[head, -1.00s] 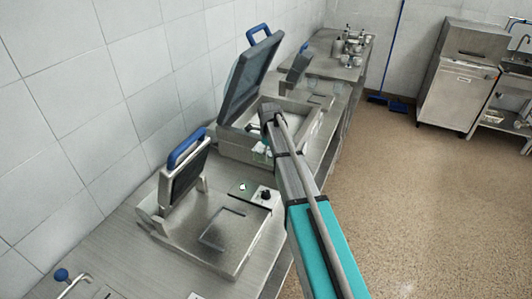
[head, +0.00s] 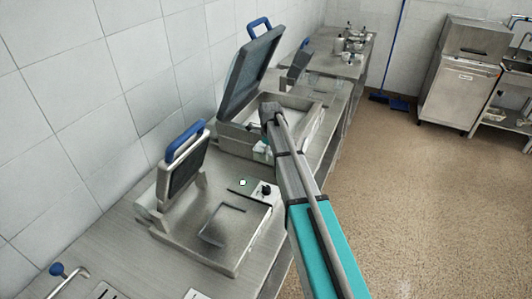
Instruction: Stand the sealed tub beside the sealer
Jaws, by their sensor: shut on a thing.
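My gripper (head: 264,143) hangs below the wrist, mostly hidden by my arm. It is shut on a small pale, clear tub (head: 261,149), which shows only in part beside the larger machine's front. I cannot tell whether the tub touches anything.
The grey counter (head: 120,252) runs along the tiled wall, with a narrow strip free at the near sealer's left. A blue-knobbed lever (head: 58,270) is at lower left. Clear containers (head: 325,85) and metal pots (head: 352,45) stand farther back. The floor (head: 420,190) at right is open.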

